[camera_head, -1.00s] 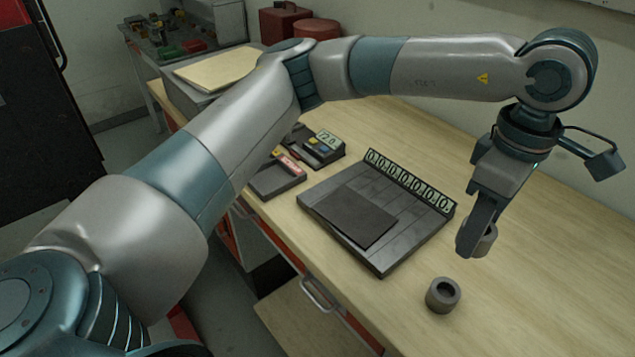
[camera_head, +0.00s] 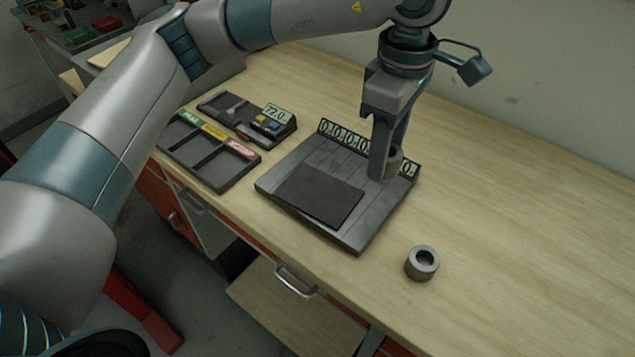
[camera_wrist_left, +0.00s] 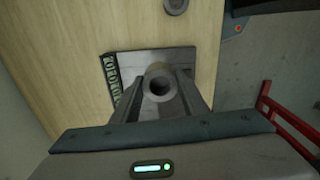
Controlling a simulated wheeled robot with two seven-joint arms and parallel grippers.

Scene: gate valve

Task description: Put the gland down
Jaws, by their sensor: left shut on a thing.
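My left gripper (camera_head: 386,170) is shut on a short grey hollow cylinder, which I take to be the gland (camera_head: 395,163). It is above the right back part of a dark grey plate (camera_head: 356,238), near a row of number displays. I cannot tell whether the gland touches the plate. In the left wrist view the gland (camera_wrist_left: 160,84) sits between the fingers with its round bore facing the camera. A similar grey ring (camera_head: 422,263) stands on the bench right of the plate. My right gripper is not in view.
A darker flat mat (camera_head: 318,195) covers part of the plate. To the left are a three-compartment tray (camera_head: 208,158) with green, yellow and red labels and a small device (camera_head: 272,124) reading 72.0. The bench (camera_head: 520,220) is clear on the right.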

